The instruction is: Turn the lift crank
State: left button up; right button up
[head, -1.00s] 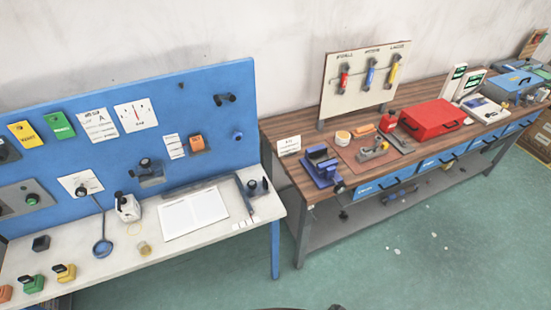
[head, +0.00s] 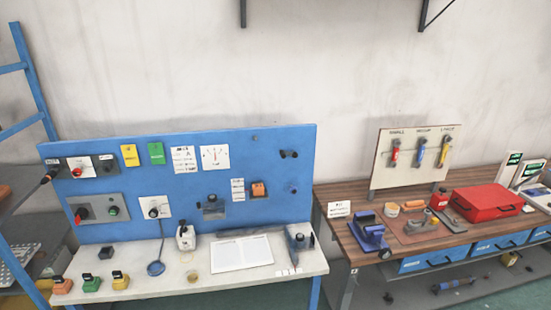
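No part clearly marked as a lift crank can be made out. The blue upright panel (head: 130,226) stands at the back of the white-topped bench (head: 205,292). On it, a small black handle (head: 288,154) sticks out at the upper right. A grey bracket with a dark knob (head: 212,206) sits at lower centre, and a round dark knob (head: 154,210) sits on a white plate left of it. A dark lever-like part (head: 48,176) juts out at the panel's left edge. Neither of my grippers is in view.
A blue ladder-like frame (head: 35,85) stands at the left. A wooden bench (head: 455,238) at the right holds a red case (head: 480,203), a blue vise-like tool (head: 371,236) and a tool board (head: 418,150). An open booklet (head: 242,253) and colored blocks lie on the white bench.

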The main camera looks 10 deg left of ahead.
aim_at(282, 153)
jog(key=u, duration=0.6)
jog(key=i, duration=1.2)
jog(key=u, duration=0.4)
